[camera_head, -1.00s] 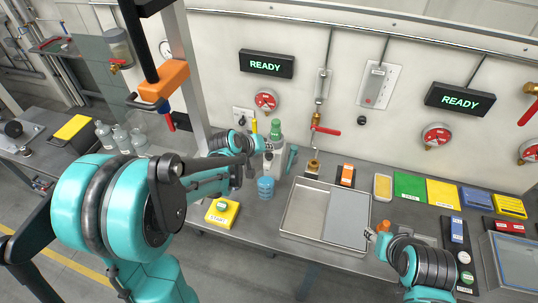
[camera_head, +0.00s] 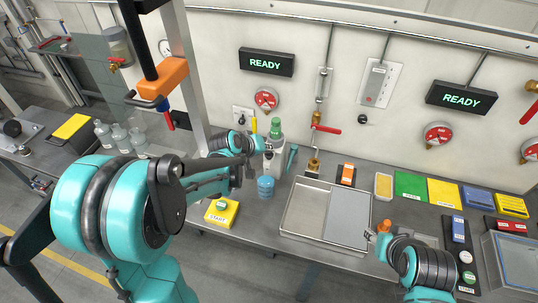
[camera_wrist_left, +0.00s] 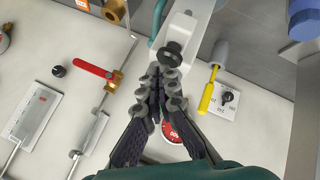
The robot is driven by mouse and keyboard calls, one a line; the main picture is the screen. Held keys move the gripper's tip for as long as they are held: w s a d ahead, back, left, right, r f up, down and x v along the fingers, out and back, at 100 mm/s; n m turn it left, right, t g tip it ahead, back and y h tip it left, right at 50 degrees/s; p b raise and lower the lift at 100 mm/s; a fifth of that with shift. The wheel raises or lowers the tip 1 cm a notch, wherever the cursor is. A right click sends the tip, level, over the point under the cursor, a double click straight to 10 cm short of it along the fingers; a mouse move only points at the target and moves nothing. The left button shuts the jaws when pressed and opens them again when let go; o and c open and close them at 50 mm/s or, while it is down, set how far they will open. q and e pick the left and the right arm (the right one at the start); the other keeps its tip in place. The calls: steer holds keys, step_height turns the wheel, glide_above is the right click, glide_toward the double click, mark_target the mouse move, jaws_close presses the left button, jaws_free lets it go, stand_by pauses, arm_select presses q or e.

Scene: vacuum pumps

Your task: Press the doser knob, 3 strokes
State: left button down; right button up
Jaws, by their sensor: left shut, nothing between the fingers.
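The doser looks like a white body (camera_head: 273,162) standing on the bench behind my left gripper in the head view. In the left wrist view its white body (camera_wrist_left: 199,22) carries a round black knob (camera_wrist_left: 173,50). My left gripper (camera_wrist_left: 157,74) is shut and empty, its fingertips close to the knob; I cannot tell whether they touch it. In the head view my left gripper (camera_head: 255,144) is small and partly merged with the doser. A green rounded top (camera_head: 275,127) shows just above it.
A blue container (camera_head: 266,187) and a yellow START box (camera_head: 221,212) stand in front of the doser. A teal upright item (camera_head: 291,158) is close on its right. A metal tray (camera_head: 303,207) lies farther right. The red-handled valve (camera_head: 325,129) projects from the wall.

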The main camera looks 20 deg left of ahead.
mark_target(268, 155)
arm_select(q)
steer(key=shift+f+b, duration=0.65)
steer(key=shift+f, duration=0.05)
stand_by(0.8)
steer(key=shift+r, duration=0.1)
steer(key=shift+r+p, duration=0.85)
steer(key=shift+r, duration=0.2)
steer(key=shift+r+p, duration=1.9)
steer(key=shift+r, duration=0.7)
steer(key=shift+f, duration=0.1)
